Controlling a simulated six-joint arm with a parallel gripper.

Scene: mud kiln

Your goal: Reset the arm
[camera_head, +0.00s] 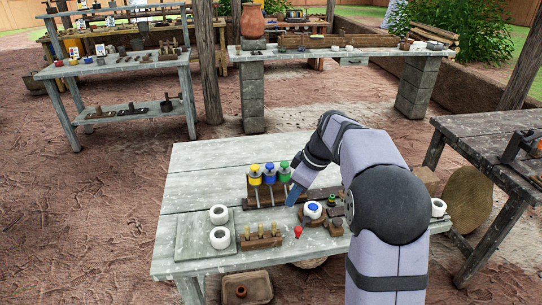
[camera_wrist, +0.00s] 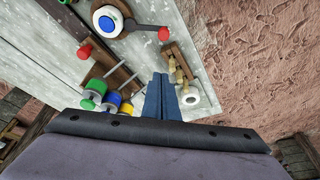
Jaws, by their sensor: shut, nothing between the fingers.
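My gripper (camera_head: 291,193) is at the end of my arm, which reaches over the grey wooden table (camera_head: 200,165) from the right. In the wrist view its blue fingers (camera_wrist: 159,98) are together with nothing between them. In the head view the fingers point down between the rack of coloured spools and the white jar with a blue top. I cannot tell how high the tips are above the table.
A rack with yellow, blue and green spools (camera_head: 269,175) stands behind the fingers. Nearby are a white jar with a blue top (camera_head: 313,210), a red knob (camera_head: 298,231), a block with brass pegs (camera_head: 262,238) and white rings (camera_head: 219,238). The table's back left is clear.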

